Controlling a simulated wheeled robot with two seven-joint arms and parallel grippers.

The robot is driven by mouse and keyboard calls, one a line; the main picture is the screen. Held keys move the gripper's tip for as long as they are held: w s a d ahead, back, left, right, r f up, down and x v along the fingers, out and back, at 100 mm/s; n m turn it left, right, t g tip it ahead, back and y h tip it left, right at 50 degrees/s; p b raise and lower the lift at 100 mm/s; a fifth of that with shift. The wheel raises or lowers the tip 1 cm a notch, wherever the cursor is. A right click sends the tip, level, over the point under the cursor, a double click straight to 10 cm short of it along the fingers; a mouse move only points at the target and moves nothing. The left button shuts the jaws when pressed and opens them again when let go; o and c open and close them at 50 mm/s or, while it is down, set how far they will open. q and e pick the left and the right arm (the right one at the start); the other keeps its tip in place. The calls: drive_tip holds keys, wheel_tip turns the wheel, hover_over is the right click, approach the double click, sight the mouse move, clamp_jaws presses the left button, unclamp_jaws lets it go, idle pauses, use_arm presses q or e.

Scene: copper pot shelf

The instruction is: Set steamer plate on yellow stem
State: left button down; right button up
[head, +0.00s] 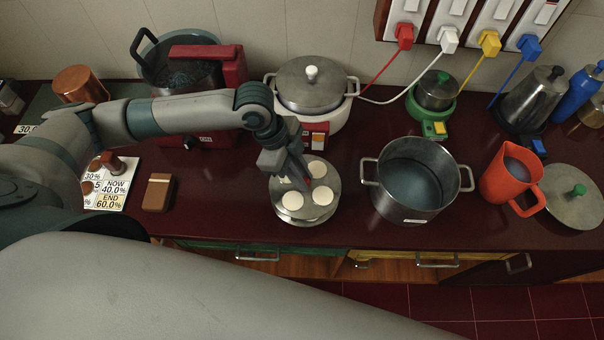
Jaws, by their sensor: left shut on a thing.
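A round metal steamer plate (324,174) carries several white round pieces and is at the front middle of the counter in the head view. My left gripper (305,184) comes down over the plate and is shut at its middle, where a small red part shows. A second metal rim (305,221) shows just below the plate's front edge; whether the two touch, I cannot tell. I see no yellow stem; the area under the plate is hidden. My right gripper is not in view.
An open steel pot (415,185) stands close right of the plate, with a red-orange pitcher (510,178) beyond. A lidded pot on a white cooker (310,85) stands behind. A brown box (158,192) lies left. The counter's front edge is near.

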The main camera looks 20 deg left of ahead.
use_arm(q)
drive_tip(key=shift+f, duration=0.9)
idle(0.7)
drive_tip(key=c, duration=1.6)
unclamp_jaws()
drive_tip(key=shift+a+r+b, duration=0.2)
drive_tip(key=shift+r+b, duration=0.15)
drive_tip(key=shift+r, duration=0.1)
drive_tip(key=shift+b+v, duration=2.15)
drive_tip(key=shift+v, duration=6.1)
drive_tip(key=shift+s, duration=0.1)
